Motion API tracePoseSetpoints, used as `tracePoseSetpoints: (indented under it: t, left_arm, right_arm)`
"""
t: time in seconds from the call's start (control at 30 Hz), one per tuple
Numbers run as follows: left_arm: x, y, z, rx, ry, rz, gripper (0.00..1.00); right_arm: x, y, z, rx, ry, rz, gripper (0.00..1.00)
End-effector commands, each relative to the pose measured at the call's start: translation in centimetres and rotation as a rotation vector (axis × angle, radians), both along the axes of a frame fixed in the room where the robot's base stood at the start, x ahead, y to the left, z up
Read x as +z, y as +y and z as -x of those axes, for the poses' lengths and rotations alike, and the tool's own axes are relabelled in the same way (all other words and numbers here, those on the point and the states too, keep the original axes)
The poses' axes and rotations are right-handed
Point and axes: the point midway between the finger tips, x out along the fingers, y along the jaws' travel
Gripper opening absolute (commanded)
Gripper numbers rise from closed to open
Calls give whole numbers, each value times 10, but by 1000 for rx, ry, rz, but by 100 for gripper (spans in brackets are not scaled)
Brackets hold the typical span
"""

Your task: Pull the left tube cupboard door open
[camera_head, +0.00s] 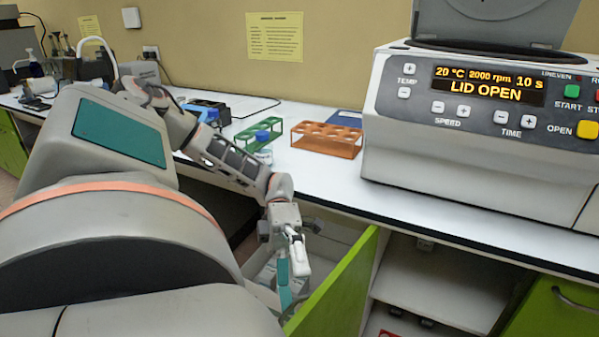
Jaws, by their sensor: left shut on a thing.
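The left tube cupboard door (343,287) is a green panel below the white bench. It stands open, swung out from the cupboard front, with its top edge running towards me. My left gripper (291,285) reaches down over the bench edge to the near, free end of this door. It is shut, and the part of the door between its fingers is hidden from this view. Part of the pale cupboard interior (335,229) shows behind the gripper. My right gripper is out of view.
A centrifuge (480,140) reading "LID OPEN" stands on the bench at right. An orange rack (327,139) and a green rack (258,132) stand near my left forearm. Open shelves (440,285) lie right of the door, then another green door (555,308).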

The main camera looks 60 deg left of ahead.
Motion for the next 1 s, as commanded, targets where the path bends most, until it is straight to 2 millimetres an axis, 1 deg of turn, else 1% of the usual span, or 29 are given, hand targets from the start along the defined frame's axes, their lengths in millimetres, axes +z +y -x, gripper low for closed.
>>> tracePoseSetpoints:
  t: [0.03, 0.1, 0.2, 0.37, 0.4, 0.43, 0.47, 0.5, 0.53, 0.57, 1.0]
  left_arm:
    - [18, -1, -4, 3, -14, 17, 81]
    - [18, 1, -5, 3, -14, 17, 83]
    - [17, 6, -8, 3, -12, 18, 82]
    - [17, 16, -11, 4, -10, 17, 77]
    - [17, 18, -12, 4, -10, 18, 74]
    - [17, 20, -13, 4, -10, 18, 62]
    - [17, 22, -13, 4, -10, 17, 49]
    - [16, 24, -14, 4, -8, 16, 30]
    - [15, 26, -14, 4, -5, 17, 15]
    - [15, 27, -15, 4, -3, 17, 14]
    - [12, 53, -23, 4, 6, 15, 14]
  right_arm:
    - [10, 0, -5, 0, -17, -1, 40]
    - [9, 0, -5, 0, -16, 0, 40]
    - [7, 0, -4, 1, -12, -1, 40]
    - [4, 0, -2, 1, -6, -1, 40]
    - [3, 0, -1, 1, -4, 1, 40]
    - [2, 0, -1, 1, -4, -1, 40]
    - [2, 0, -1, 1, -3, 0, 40]
    - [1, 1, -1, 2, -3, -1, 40]
    - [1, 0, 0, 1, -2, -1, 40]
    - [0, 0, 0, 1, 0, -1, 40]
    - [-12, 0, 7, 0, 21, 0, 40]
